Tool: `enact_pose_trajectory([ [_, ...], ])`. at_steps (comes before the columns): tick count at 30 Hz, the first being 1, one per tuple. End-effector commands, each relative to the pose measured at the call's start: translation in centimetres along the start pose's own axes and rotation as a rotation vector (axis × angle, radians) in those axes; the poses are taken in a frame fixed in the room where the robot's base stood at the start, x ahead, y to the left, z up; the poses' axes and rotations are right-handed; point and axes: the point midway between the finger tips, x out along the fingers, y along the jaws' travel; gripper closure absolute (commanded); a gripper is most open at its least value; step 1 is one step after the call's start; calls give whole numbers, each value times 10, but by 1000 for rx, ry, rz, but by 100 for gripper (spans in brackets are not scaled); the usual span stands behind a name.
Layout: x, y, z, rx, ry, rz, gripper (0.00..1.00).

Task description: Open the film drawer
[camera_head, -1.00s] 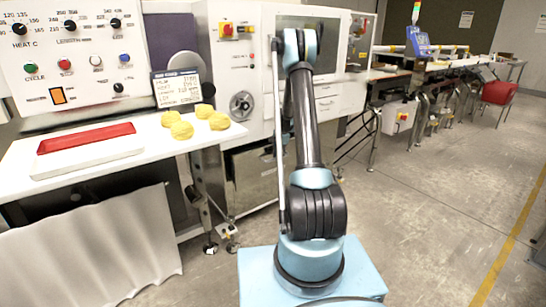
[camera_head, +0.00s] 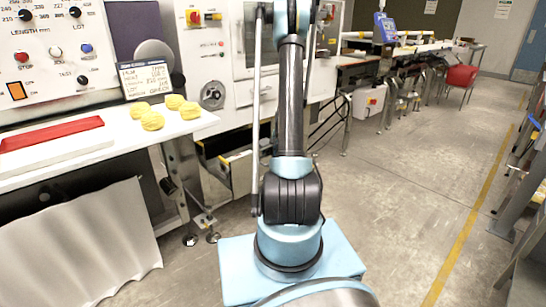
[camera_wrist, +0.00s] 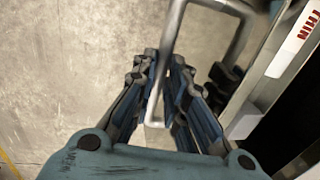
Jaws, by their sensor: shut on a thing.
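The film drawer (camera_head: 240,172) is the low grey drawer under the white machine in the head view, standing out from the body with a dark gap and yellow edges at its top. In the wrist view, a white front edge with a red label reading "THIN" (camera_wrist: 308,24) shows at the upper right, beside a dark space. A pale metal loop handle (camera_wrist: 243,32) runs down between the fingers of my gripper (camera_wrist: 164,66). My gripper is shut on this handle. In the head view my arm hides the gripper and part of the drawer.
A white table (camera_head: 85,155) with a red-topped tray (camera_head: 50,134) and several yellow lumps (camera_head: 152,121) stands at left. A white cloth (camera_head: 80,240) hangs below it. Open concrete floor (camera_head: 400,210) lies at right, with a red chair (camera_head: 461,77) farther back.

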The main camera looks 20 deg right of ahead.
Motion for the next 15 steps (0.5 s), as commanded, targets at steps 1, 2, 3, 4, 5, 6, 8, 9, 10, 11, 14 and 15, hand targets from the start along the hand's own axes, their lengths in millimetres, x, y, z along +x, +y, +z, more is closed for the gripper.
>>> enact_pose_trajectory([
  [1,-1,3,-1,2,2,0,100],
  [2,-1,4,-1,2,2,0,100],
  [3,-1,5,-1,2,2,0,100],
  [4,-1,5,-1,2,2,0,100],
  [5,-1,6,-1,1,2,0,100],
  [6,-1,6,-1,1,3,0,100],
  [8,-1,6,-1,1,3,0,100],
  [9,-1,6,-1,1,3,0,100],
  [10,-1,6,-1,1,3,0,100],
  [11,-1,6,-1,1,3,0,100],
  [14,-1,6,-1,1,3,0,100],
  [15,-1,6,-1,1,3,0,82],
])
